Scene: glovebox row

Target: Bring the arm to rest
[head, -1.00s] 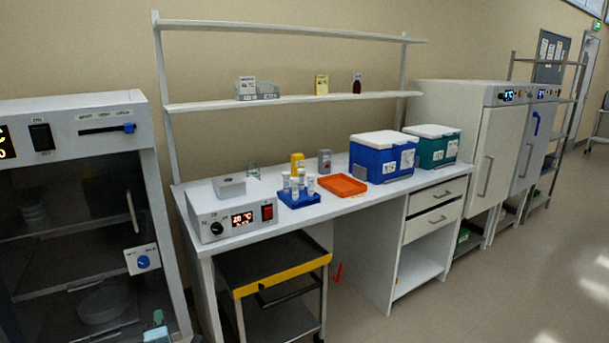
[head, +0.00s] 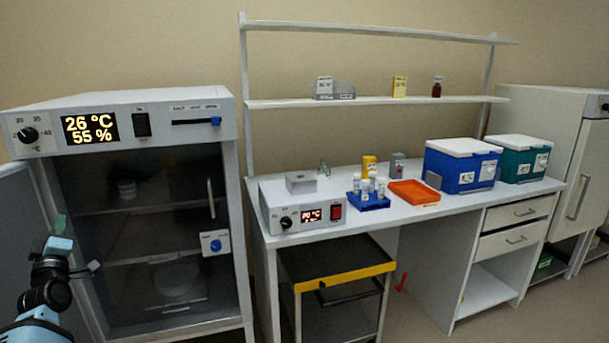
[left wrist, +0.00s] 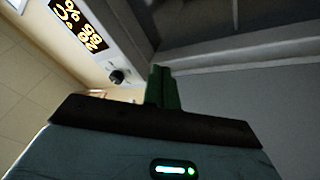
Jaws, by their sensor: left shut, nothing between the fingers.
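My left gripper (head: 60,224) is at the lower left of the head view, in front of the left edge of the glass-fronted cabinet (head: 134,121). Its green fingers are together and empty, pointing up. In the left wrist view the shut fingers (left wrist: 162,88) show in the middle, with the cabinet's lit display (left wrist: 78,24) and black knob (left wrist: 118,76) beyond them. The fingers appear clear of the cabinet, though the exact gap is hard to tell. My right gripper is not in view.
A white bench (head: 456,201) holds a blue tube rack (head: 369,203), an orange tray (head: 413,192), a blue cool box (head: 450,170) and a teal one (head: 521,163). A yellow-edged cart (head: 345,281) stands below. Floor is free at the lower right.

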